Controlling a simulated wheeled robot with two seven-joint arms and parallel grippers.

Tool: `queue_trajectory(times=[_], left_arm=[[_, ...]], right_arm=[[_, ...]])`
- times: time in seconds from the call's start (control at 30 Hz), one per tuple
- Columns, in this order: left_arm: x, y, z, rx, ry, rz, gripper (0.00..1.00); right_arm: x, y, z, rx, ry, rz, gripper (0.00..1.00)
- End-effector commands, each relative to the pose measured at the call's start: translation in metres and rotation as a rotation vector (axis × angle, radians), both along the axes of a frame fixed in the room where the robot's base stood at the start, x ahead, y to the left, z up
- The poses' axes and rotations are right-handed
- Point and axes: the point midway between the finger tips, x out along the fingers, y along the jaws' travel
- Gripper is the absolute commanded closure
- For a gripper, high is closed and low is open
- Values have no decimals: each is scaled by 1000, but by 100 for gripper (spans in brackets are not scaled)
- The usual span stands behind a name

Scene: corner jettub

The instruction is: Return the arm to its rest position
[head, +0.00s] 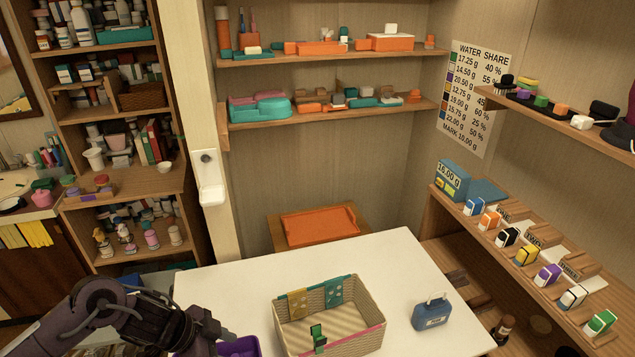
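My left arm comes in from the lower left, dark and bent. Its gripper end (208,328) is low over the left front part of the white table (390,262), beside a purple box (243,346). Part of the purple box is hidden behind the arm and by the lower picture edge. The fingers are not clear enough to show whether they are open or shut. My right gripper is not in view.
A woven basket (372,326) with a green clip (318,337) and a blue box (431,314) with a handle stand on the table. An orange tray (320,226) lies behind it. Shelves flank both sides. The table's back middle is clear.

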Motion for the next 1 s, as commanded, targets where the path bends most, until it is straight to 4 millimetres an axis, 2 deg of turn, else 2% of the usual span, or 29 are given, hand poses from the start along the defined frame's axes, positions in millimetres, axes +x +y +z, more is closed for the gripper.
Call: queue_trajectory(times=[0.07, 0.37, 0.5, 0.67, 0.77, 0.87, 1.0], left_arm=[[0, -11, -1, -9, -26, -3, 51], [6, -54, 1, -37, -169, 28, 51], [9, -78, 8, -52, -252, 86, 51], [10, -94, 22, -54, -332, 227, 51], [5, -91, 31, -34, -343, 369, 51], [-6, -72, 35, 9, -303, 535, 51], [-30, -42, 32, 77, -194, 719, 51]], right_arm=[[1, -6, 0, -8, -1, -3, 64], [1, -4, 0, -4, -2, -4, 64], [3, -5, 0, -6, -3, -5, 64], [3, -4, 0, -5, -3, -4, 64], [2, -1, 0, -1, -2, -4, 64], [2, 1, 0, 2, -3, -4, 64], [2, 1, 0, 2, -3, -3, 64]])
